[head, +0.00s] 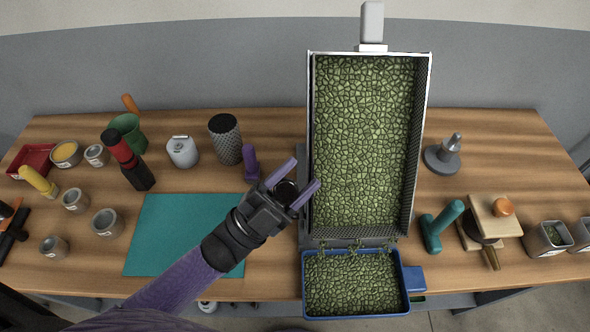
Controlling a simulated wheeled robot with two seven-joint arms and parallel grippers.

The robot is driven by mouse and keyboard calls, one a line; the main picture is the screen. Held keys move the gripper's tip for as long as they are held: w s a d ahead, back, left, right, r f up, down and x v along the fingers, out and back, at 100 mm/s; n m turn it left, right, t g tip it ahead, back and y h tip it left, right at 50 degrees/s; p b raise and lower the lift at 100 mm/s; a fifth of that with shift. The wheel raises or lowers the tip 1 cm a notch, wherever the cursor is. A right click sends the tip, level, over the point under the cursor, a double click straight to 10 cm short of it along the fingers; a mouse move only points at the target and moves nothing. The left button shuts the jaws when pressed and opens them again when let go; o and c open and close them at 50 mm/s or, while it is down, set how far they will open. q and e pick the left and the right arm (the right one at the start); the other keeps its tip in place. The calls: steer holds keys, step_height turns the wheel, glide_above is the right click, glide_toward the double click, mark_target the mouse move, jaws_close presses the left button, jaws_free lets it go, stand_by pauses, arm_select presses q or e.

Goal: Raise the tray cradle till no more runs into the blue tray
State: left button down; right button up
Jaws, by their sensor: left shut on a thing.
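The tray cradle (428,120) is a long metal tray with perforated sides, full of green beans (365,130). Its front end is at the back edge of the blue tray (405,290). Several strands of beans show at the cradle's front lip, running down into the blue tray, which holds a broad layer of beans. My left gripper (307,171) is at the cradle's left side, shut on a part there; a dark round piece shows between its fingers, and the exact contact is hard to see. My right gripper is not in view.
A teal mat (180,235) lies left of the cradle. A purple-handled thing (251,162) and a dark mesh cylinder (226,140) stand behind my gripper.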

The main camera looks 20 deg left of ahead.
arm_select(q)
steer(key=shift+s+d+f+m+h+b, duration=0.2)
steer(key=shift+s+m+h+b, duration=0.1)
steer(key=shift+s+m+h, duration=0.3)
steer(key=shift+m+g, duration=0.3)
steer(key=shift+c, duration=1)
jaws_free()
steer(key=b+v, duration=0.2)
steer(key=v, duration=0.8)
steer(key=shift+a, duration=0.1)
